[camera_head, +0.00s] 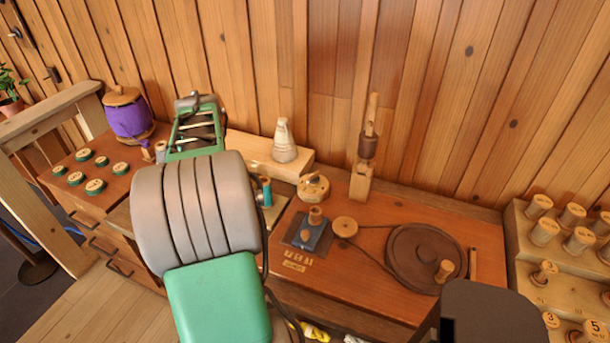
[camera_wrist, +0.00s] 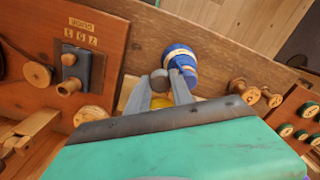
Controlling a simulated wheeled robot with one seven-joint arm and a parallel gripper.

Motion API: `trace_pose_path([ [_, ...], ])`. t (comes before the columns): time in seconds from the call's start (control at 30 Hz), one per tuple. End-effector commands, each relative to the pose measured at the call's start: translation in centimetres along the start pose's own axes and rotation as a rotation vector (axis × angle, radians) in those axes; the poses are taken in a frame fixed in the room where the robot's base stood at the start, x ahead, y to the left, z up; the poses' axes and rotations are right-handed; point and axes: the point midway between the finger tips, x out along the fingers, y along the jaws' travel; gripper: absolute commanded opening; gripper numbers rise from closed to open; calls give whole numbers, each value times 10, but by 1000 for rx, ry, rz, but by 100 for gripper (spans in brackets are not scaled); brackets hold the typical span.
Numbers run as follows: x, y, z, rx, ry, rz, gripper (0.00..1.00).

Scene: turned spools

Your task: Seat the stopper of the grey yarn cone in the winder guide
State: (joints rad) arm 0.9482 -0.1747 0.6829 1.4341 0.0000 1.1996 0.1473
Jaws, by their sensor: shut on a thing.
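The grey yarn cone (camera_head: 284,144) stands upright on a pale wooden block at the back. What I take as the winder guide is a blue block (camera_head: 308,234) with a wooden piece on top. The blue block also shows at left in the wrist view (camera_wrist: 70,66). My gripper (camera_wrist: 162,82) is hidden behind my arm in the head view. In the wrist view its grey fingers are shut on a small dark grey round piece (camera_wrist: 158,77). I cannot tell whether this is the stopper. A blue and white ringed thing (camera_wrist: 181,52) shows just beyond the fingertips.
A brown wheel (camera_head: 425,260) lies right of the blue block, with a small wooden pulley (camera_head: 345,227) between. A wooden post (camera_head: 362,175) stands behind. A teal spool (camera_head: 265,191) stands beside my arm. A stepped rack (camera_head: 525,240) holds several spools at right.

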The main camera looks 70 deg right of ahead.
Motion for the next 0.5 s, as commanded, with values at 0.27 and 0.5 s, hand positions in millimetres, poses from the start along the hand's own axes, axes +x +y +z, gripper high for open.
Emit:
trace_pose_path([
  [0.27,-13,149,-20,469,-1,0,0],
  [0.5,-16,231,-9,723,0,0,0],
])
